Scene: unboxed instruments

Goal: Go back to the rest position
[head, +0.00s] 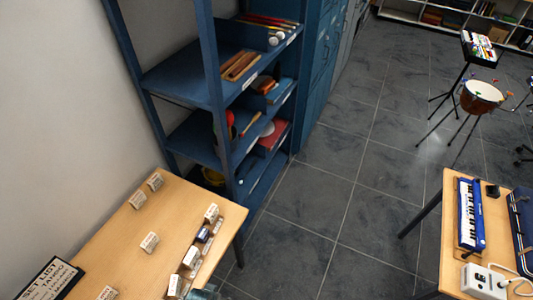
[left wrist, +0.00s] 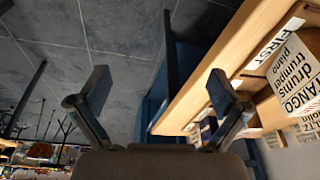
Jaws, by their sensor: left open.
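My left gripper (left wrist: 158,95) shows in the left wrist view with its two fingers spread wide apart. Nothing is between the fingers; dark floor tiles show behind them. It is beside the edge of a wooden table (left wrist: 205,75), which fills the right of that view. A printed card block (left wrist: 297,75) reading "TANGO drums trumpet piano" is on the table, to the right of the fingers and apart from them. In the head view neither gripper can be clearly made out. My right gripper is in neither view.
In the head view the wooden table (head: 115,232) carries several small labelled blocks and a set list sign (head: 48,280). A blue shelf (head: 185,78) stands behind it. A second table at right holds a blue keyboard (head: 471,213). Floor between the tables (head: 310,225) is clear.

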